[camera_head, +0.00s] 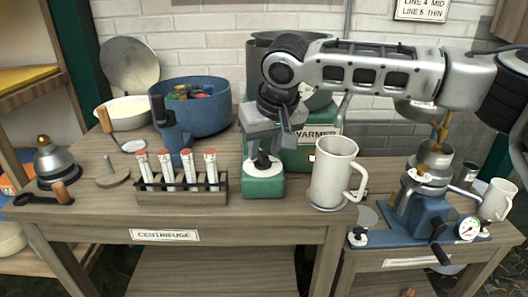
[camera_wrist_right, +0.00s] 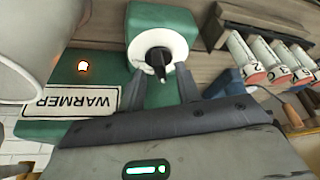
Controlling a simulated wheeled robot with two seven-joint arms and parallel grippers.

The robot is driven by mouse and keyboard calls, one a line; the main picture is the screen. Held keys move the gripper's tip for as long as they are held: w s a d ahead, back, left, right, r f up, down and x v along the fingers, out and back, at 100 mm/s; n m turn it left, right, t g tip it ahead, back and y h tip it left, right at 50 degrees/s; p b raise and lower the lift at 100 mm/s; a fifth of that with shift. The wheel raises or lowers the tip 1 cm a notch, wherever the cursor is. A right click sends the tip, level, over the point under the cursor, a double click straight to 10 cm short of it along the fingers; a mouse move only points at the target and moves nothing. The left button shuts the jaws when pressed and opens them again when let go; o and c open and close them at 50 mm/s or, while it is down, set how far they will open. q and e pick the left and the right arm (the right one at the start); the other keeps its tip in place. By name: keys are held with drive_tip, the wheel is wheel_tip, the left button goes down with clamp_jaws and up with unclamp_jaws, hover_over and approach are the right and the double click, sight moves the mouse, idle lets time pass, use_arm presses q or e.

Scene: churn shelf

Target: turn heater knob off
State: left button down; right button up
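The heater is a green box (camera_wrist_right: 60,130) with a "WARMER" label and a lit orange lamp (camera_wrist_right: 83,66). In front of it is a green block with a round white dial and black pointer knob (camera_wrist_right: 158,56); the knob also shows in the head view (camera_head: 262,164). My right gripper (camera_head: 270,147) is above the knob, pointing down. In the wrist view its two fingers (camera_wrist_right: 161,75) are apart, one on each side of the dial's near edge, with a gap to the black pointer. I cannot tell whether they touch the dial. My left gripper is not in view.
A white mug (camera_head: 334,176) stands right of the knob, close to the table's front edge. A wooden rack (camera_head: 180,196) of red-capped tubes stands to the left. A large pot sits on the warmer behind my arm. A blue pot (camera_head: 205,115) is at the back left.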

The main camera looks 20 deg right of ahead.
drive_tip(key=shift+w+f, duration=0.25)
drive_tip(key=shift+f, duration=0.35)
